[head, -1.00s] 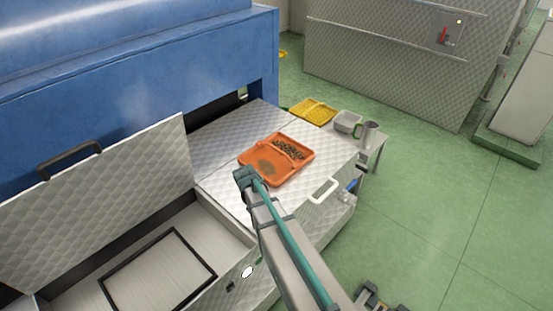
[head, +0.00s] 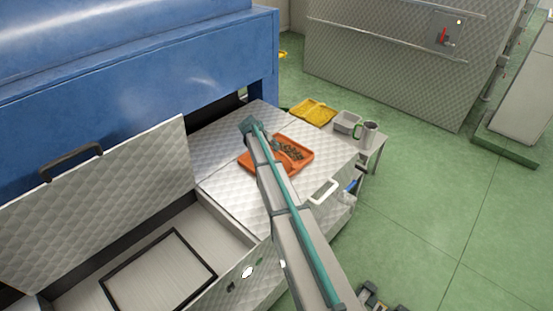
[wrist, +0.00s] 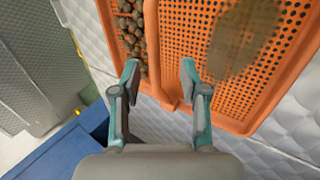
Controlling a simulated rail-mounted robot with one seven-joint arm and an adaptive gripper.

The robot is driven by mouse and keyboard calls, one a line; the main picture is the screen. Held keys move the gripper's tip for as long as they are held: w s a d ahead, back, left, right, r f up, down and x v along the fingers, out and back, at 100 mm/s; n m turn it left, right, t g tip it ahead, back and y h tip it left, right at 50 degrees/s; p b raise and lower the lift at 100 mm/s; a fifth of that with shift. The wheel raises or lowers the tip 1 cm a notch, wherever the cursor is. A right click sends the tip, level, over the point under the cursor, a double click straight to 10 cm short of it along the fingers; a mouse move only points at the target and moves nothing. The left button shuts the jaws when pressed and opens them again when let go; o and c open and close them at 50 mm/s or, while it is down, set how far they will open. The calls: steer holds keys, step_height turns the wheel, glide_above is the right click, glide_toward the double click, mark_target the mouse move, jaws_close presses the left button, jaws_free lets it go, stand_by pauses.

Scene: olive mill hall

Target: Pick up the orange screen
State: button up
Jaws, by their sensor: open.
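The orange screen (head: 303,164) is a shallow perforated tray lying on the metal-topped bench in the head view. My arm hides part of it there. In the wrist view, the orange screen (wrist: 235,112) fills the upper middle and right. A raised divider splits it, with brown olive-like pieces left of the divider and a brownish patch on the right. My gripper (wrist: 160,76) is open and empty, its two fingers on either side of the divider in the picture. I cannot tell whether the fingertips touch the screen.
A yellow tray (head: 312,111), a grey bin (head: 347,122) and a metal jug (head: 368,135) stand behind the screen. The blue machine (head: 130,95) borders the bench at the left. A raised patterned lid (head: 110,200) and an open compartment are at the lower left.

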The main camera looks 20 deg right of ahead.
mark_target(276, 154)
steer(key=shift+d+p+x, duration=0.25)
steer(key=shift+p+x, duration=0.6)
steer(key=shift+x, duration=1.9)
steer(key=shift+r, duration=0.2)
jaws_close()
